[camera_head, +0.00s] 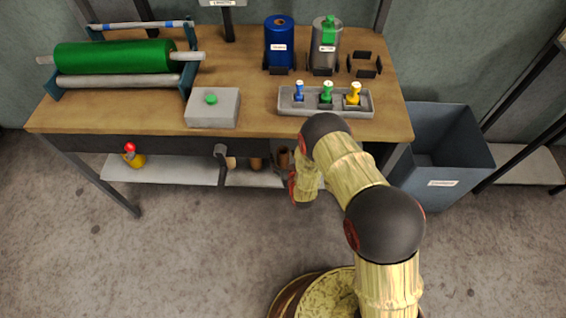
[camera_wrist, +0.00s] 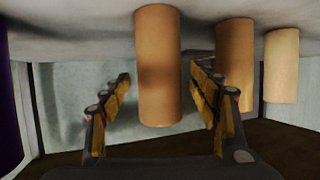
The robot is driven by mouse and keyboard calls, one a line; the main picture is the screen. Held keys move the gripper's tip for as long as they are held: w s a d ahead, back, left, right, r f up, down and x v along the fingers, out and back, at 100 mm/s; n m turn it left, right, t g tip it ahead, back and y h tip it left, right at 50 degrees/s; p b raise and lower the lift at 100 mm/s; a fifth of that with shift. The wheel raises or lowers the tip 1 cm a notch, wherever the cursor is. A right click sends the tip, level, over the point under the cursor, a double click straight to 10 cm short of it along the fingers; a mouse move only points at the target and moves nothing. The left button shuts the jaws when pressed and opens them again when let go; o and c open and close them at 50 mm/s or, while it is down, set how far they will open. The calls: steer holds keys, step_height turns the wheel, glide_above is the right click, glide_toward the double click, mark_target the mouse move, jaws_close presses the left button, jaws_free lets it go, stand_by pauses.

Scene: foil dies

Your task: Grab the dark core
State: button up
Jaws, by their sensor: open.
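Several cardboard cores stand on the lower shelf under the bench. In the head view the rightmost core (camera_head: 283,158) looks darkest. It appears to be the brown core (camera_wrist: 158,65) in the middle of the wrist view, which seems upside down. My gripper (camera_wrist: 159,78) is open, one finger on each side of this core. I see gaps on both sides and cannot tell any contact. A second brown core (camera_wrist: 235,60) and a paler core (camera_wrist: 282,65) are to the right in the wrist view. In the head view my arm and the bench hide most of my gripper.
The bench (camera_head: 150,118) overhangs the shelf (camera_head: 190,170). A grey hooked part (camera_head: 221,155) hangs at its front edge. A red-and-yellow bottle (camera_head: 133,156) stands at the shelf's left. A grey bin (camera_head: 440,185) stands right. A dark purple thing (camera_wrist: 8,110) edges the wrist view.

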steer(key=shift+w+a+f, duration=0.1)
steer(key=shift+w, duration=0.2)
steer(key=shift+c, duration=1.1)
steer(key=c, duration=1)
steer(key=shift+c, duration=0.3)
